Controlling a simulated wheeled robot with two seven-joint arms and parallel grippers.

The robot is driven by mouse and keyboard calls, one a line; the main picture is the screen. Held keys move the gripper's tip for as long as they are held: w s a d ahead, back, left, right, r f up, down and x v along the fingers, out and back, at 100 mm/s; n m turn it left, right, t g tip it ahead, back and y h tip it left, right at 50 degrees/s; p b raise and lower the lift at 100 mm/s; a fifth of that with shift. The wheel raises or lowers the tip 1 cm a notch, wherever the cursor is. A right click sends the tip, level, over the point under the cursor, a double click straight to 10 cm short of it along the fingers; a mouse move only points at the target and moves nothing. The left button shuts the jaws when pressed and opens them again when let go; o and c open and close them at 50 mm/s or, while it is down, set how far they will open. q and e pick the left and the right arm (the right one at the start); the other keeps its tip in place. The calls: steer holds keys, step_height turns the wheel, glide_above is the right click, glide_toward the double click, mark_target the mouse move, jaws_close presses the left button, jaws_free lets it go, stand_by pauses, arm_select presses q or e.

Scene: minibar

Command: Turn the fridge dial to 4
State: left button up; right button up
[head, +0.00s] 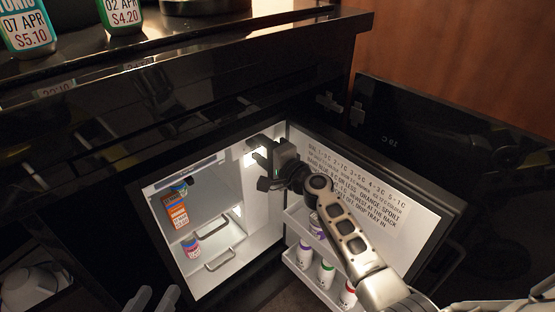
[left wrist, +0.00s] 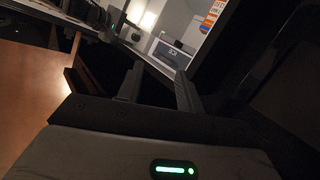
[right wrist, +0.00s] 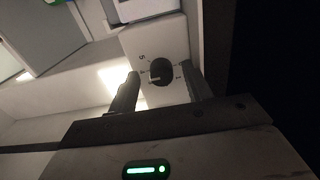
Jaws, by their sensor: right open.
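The fridge dial (right wrist: 161,72) is a round black knob with a light pointer on a white housing (right wrist: 150,42). In the right wrist view it lies between the finger lines of my right gripper (right wrist: 157,92); I cannot tell whether they touch it. A 5 shows at its upper left; the other marks are too small to read surely. In the head view my right gripper (head: 262,161) is open at the fridge's upper right, hiding the dial. My left gripper (head: 153,299) is open and empty low in front of the fridge; its fingers also show in the left wrist view (left wrist: 158,88).
The fridge door (head: 425,215) stands open to the right, with a printed note (head: 385,195) and shelves of bottles (head: 326,274). Cartons and cans (head: 178,214) stand inside the fridge. A black counter (head: 190,60) overhangs above. A cup (head: 28,287) is at lower left.

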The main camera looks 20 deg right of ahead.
arm_select(q)
steer(key=shift+s+a+f+p, duration=0.15)
steer(key=shift+f+p, duration=0.1)
steer(key=shift+p, duration=0.15)
arm_select(e)
steer(key=v, duration=1.5)
steer(key=shift+s, duration=0.15)
arm_select(q)
steer(key=shift+r, duration=0.1)
arm_select(e)
steer(key=shift+d, duration=0.1)
